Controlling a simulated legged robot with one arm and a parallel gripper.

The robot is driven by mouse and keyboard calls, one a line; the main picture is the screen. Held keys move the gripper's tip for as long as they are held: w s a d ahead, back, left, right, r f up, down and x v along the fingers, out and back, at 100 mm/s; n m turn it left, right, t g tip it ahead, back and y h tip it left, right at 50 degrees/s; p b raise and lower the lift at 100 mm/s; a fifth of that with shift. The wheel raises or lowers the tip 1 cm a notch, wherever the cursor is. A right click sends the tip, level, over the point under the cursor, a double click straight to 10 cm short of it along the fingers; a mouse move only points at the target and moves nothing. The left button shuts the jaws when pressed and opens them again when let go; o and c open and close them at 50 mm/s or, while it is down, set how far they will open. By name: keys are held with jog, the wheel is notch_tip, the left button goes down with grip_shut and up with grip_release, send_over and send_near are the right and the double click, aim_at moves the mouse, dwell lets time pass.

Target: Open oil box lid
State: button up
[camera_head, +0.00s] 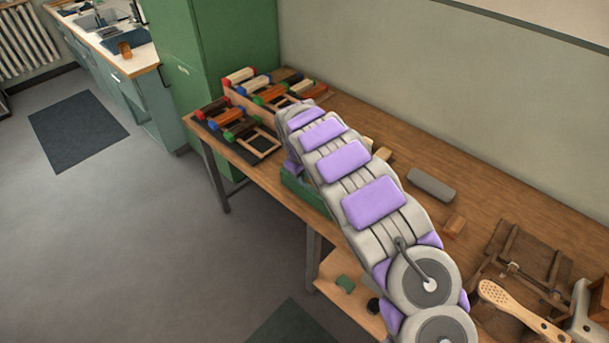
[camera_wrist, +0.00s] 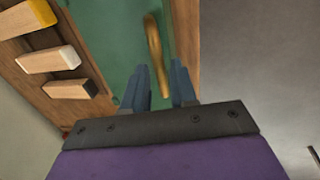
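A green box (camera_head: 302,190), which I take to be the oil box, stands near the table's front edge in the head view, mostly hidden behind my arm. In the wrist view a flat green surface (camera_wrist: 105,35), apparently its lid, fills the upper middle, with a curved brass handle (camera_wrist: 154,55) on it. My gripper (camera_wrist: 160,80) is open, with its two dark blue fingers apart and the handle's lower end showing between them. I cannot tell whether a finger touches the handle. The gripper is hidden in the head view.
Wooden blocks with yellow, white and black ends (camera_wrist: 50,60) lie left of the green surface. Racks of coloured blocks (camera_head: 265,88) stand at the table's far end. A grey cylinder (camera_head: 431,184), wooden frame (camera_head: 518,262) and perforated paddle (camera_head: 515,303) lie on the right. Floor beside the table is clear.

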grip_shut()
jog(key=shift+r, duration=0.15)
dwell(0.4)
